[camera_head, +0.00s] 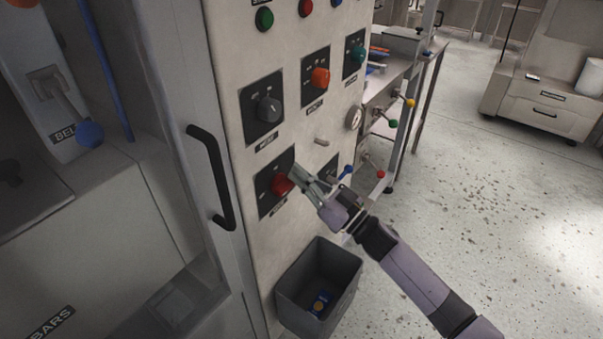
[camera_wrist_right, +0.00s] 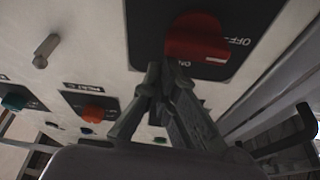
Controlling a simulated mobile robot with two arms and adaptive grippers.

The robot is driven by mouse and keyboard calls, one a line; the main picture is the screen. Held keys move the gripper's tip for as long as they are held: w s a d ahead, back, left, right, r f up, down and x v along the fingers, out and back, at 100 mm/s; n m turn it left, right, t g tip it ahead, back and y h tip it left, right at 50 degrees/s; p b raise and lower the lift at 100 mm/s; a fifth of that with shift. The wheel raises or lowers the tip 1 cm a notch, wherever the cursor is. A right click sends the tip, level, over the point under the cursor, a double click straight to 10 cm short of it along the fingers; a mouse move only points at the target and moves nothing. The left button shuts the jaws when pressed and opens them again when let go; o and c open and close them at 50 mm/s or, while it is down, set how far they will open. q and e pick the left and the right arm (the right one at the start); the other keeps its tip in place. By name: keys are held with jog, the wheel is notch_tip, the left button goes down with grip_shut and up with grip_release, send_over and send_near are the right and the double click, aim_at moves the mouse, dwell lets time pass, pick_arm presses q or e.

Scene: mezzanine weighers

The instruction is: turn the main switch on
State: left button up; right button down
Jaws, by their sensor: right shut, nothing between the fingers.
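The main switch appears to be the red rotary knob (camera_head: 283,184) on a dark square plate, low on the pale cabinet front; its label is too small to read in the head view. In the right wrist view the red knob (camera_wrist_right: 197,38) is close up, with OFF and ON lettering upside down on its plate. I cannot tell for sure which mark it points to. My right gripper (camera_head: 298,174) is shut and empty, its fingertips right at the knob's right side. In the wrist view the fingertips (camera_wrist_right: 168,76) are just beside the knob; contact is unclear.
A black rotary switch (camera_head: 269,109), an orange knob (camera_head: 320,78) and a teal knob (camera_head: 357,54) sit above. A bare peg (camera_head: 321,141) sticks out nearby. A grey bin (camera_head: 344,292) hangs below. A black door handle (camera_head: 212,178) stands out at left. Open floor lies right.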

jog(key=m+p, duration=0.1)
jog(key=m+t+h+p, duration=0.1)
jog(key=m, duration=0.2)
jog(key=shift+w+d+f+m+t+h+p, duration=0.15)
jog(key=shift+w+f+m+t+h+p, duration=0.15)
jog(key=shift+f+p, duration=0.1)
jog(key=m+p, duration=0.1)
jog(key=m, duration=0.1)
jog(key=f+m+h, duration=0.1)
jog(key=m, duration=0.1)
jog(key=m+h+p, duration=0.1)
jog(key=shift+d+f+m+t+p, duration=0.1)
jog(key=shift+f+m+t+p, duration=0.2)
jog(key=shift+m+t, duration=0.1)
jog(key=f+m+h, duration=0.1)
jog(key=m, duration=0.2)
jog(key=f+m+h+p, duration=0.1)
jog(key=m, duration=0.1)
jog(key=f+m+h, duration=0.1)
jog(key=m, duration=0.2)
jog(key=shift+s+a+m+g+p, duration=0.25)
jog(key=shift+s+m+g+p, duration=0.05)
jog(key=shift+g+p, duration=0.1)
